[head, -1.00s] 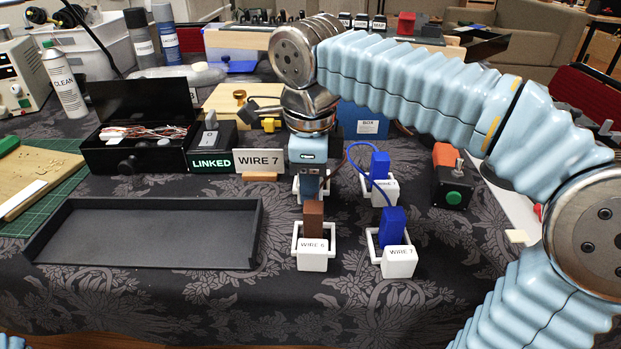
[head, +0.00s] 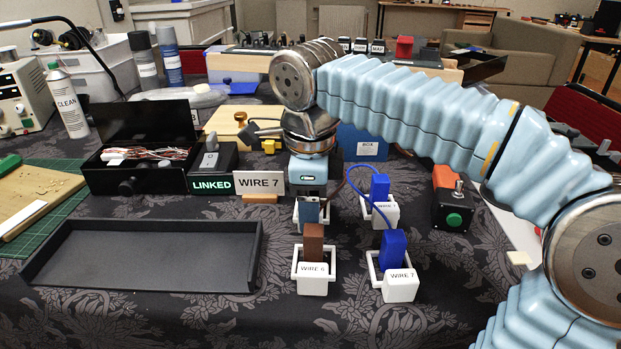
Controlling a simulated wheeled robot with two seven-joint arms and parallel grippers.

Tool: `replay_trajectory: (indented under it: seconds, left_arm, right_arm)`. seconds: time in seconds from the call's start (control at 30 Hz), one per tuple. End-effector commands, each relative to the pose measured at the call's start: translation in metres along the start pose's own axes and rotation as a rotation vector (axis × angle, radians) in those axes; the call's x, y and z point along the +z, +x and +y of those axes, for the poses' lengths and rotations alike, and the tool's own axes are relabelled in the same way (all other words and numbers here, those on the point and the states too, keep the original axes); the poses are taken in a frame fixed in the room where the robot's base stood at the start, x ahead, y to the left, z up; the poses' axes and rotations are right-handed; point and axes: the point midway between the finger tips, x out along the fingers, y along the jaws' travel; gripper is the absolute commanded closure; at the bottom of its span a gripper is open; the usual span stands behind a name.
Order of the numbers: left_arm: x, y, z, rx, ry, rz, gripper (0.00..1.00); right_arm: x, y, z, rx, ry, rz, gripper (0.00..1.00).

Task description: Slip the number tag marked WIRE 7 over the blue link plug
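Two upright blue plugs stand right of centre, joined by a blue wire: a rear one (head: 379,187) and a front one (head: 393,246). A white tag marked WIRE 7 (head: 400,284) is at the front plug, its loop appearing around the base. Another white tag (head: 386,213) sits likewise at the rear plug, its label small. A brown plug (head: 313,243) stands left of these, with a white WIRE 6 tag (head: 313,280) around its base. My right gripper (head: 308,208) points down behind the brown plug, at another white tag frame. Its fingertips are largely hidden. My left gripper is out of view.
An empty black tray (head: 150,284) lies at left. LINKED (head: 211,185) and WIRE 7 (head: 259,184) signs stand behind it, beside an open black box (head: 138,178). A green-button box (head: 453,205) is right of the plugs. Front cloth is clear.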

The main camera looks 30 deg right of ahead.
Motion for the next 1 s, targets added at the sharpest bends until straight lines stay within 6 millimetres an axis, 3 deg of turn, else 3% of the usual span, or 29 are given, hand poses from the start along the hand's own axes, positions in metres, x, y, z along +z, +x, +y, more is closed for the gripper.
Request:
replay_trajectory:
  seconds: [0.5,0.7,1.0]
  left_arm:
    - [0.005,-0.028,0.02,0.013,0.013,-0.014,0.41]
    - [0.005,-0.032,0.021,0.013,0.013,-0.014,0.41]
    - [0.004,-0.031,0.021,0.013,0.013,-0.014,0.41]
  right_arm:
    - [0.001,-0.115,0.0,-0.001,0.0,-0.003,0.41]
    - [0.0,-0.131,0.0,0.0,0.0,-0.002,0.41]
    - [0.0,-0.132,0.0,0.0,0.0,-0.001,0.41]
